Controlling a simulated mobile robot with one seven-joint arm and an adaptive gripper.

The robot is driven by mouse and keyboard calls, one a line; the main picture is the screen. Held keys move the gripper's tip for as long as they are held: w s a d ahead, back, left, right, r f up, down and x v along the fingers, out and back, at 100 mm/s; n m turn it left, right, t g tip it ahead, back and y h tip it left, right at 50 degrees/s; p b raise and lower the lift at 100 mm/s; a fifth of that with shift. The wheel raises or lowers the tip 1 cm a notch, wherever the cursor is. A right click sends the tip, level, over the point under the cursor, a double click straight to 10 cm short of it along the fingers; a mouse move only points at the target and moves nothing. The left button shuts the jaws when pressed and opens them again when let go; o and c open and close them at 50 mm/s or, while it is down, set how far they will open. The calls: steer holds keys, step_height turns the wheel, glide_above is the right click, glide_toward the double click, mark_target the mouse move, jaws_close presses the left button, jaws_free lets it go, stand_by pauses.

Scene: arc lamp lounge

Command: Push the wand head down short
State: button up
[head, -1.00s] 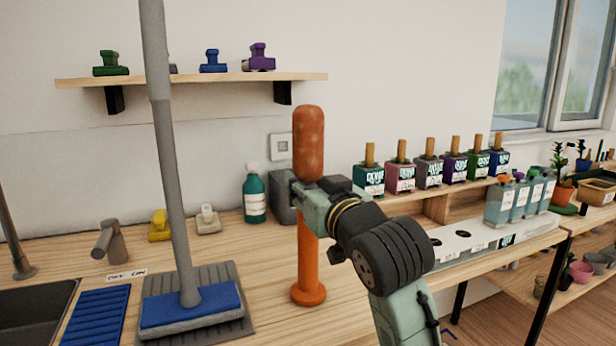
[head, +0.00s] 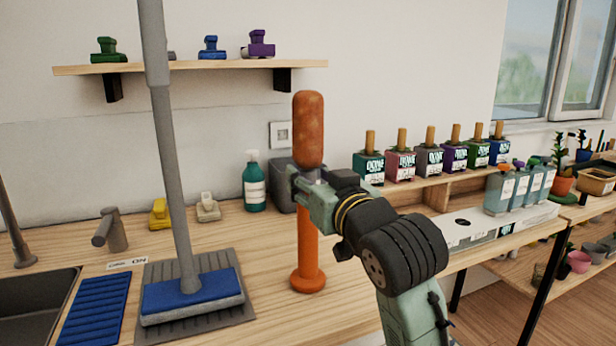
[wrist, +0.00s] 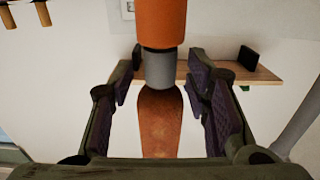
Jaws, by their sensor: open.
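The wand stands upright on the wooden counter, with an orange stem (head: 307,245) on a round foot and a rusty brown head (head: 308,130) on top. In the wrist view it appears upside down: the orange stem (wrist: 161,22) above, a grey collar (wrist: 160,68) in the middle, the brown head (wrist: 160,122) below. My gripper (head: 308,178) is at the collar, just under the head, coming in from the right. In the wrist view my gripper (wrist: 162,92) is open, with a finger on each side of the collar and head and gaps between. It hides part of the upper stem in the head view.
A mop (head: 190,297) stands on a grey mat left of the wand. A teal bottle (head: 255,185) and a dark grey box are behind. Several labelled bottles line the right side. A wall shelf (head: 190,66) hangs at back. Counter in front of the wand is clear.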

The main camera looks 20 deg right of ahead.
steer(key=s, duration=1)
steer(key=shift+d, duration=0.15)
